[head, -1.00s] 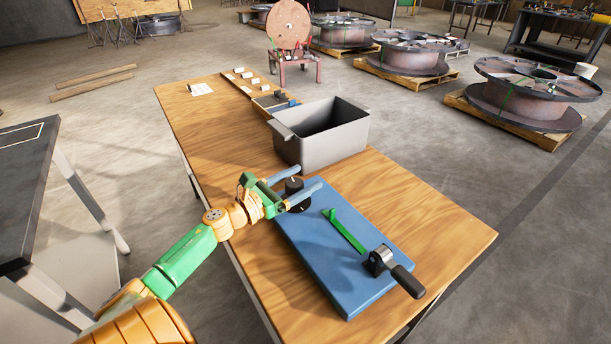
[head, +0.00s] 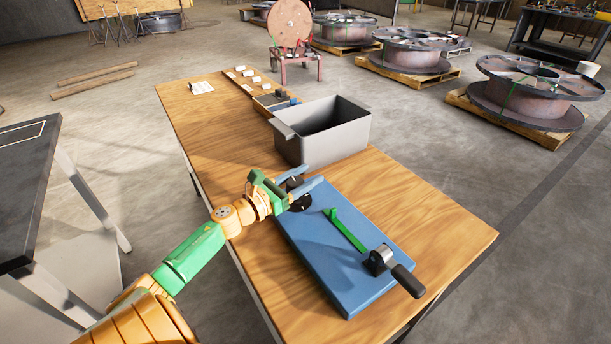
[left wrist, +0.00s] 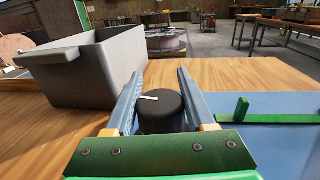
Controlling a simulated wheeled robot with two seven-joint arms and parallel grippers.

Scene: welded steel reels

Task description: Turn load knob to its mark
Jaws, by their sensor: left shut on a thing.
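The load knob (left wrist: 160,110) is a black round knob with a white pointer line on top. In the left wrist view it sits between the two blue-grey fingers, and the line points toward the left finger. The knob also shows in the head view (head: 297,184), partly covered by the gripper. It stands at the far left corner of a blue panel (head: 330,270). My left gripper (head: 302,187) is shut on the knob. I cannot make out the knob's mark on the panel. My right gripper is not in view.
A green lever (head: 346,231) and a black-handled crank (head: 397,272) are on the same panel. An open grey bin (head: 335,150) stands just behind it on the wooden table (head: 430,205). Cards and small parts lie at the table's far end. The table's right side is clear.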

